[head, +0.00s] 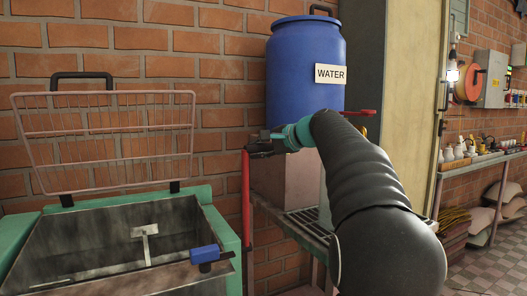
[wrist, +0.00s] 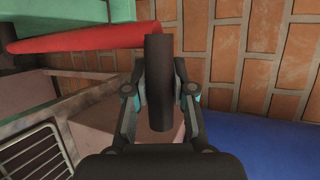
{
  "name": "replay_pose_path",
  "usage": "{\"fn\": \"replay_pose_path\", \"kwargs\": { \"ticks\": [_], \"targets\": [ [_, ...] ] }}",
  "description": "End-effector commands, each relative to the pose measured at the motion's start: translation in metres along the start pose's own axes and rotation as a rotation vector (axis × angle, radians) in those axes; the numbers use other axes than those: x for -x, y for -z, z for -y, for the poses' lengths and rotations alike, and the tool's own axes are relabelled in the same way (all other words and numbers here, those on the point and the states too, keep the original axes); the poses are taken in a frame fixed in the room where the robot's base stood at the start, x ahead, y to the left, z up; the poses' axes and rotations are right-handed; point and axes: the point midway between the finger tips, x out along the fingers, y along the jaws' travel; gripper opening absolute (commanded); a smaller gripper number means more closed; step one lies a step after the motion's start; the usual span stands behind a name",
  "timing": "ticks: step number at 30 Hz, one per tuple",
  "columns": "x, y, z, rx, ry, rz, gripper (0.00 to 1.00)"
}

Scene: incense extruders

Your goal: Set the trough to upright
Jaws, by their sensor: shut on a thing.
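The trough (head: 85,247) is a worn grey metal tub in a green frame (head: 225,238) at the lower left of the head view. I look into its open top and see a pale mixing part (head: 146,238) inside. I cannot tell its exact tilt. A red lever (head: 246,205) stands upright by its right side, with a black grip (head: 259,149) at the top. My gripper (head: 277,140) is shut on this black grip. In the wrist view the grip (wrist: 158,75) lies between my fingers, and the red bar (wrist: 85,38) runs off to the left.
A wire guard (head: 110,140) stands raised behind the trough. A blue part (head: 205,254) sits on its front right rim. A blue water barrel (head: 305,75) stands on a block behind my gripper, above a grated stand (head: 305,220). The brick wall is close behind.

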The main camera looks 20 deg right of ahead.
Motion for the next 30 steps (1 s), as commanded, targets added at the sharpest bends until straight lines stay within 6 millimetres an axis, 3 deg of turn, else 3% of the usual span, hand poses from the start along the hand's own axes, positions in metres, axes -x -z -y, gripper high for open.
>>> {"fn": "replay_pose_path", "kwargs": {
  "ticks": [12, 28, 29, 30],
  "targets": [
    [-0.028, 0.002, 0.012, -0.034, -0.095, 0.01, 0.0],
    [-0.031, 0.003, 0.013, -0.039, -0.107, 0.01, 0.0],
    [-0.031, 0.003, 0.012, -0.039, -0.107, 0.01, 0.32],
    [-0.031, 0.003, 0.012, -0.04, -0.107, 0.01, 0.41]
  ]
}}
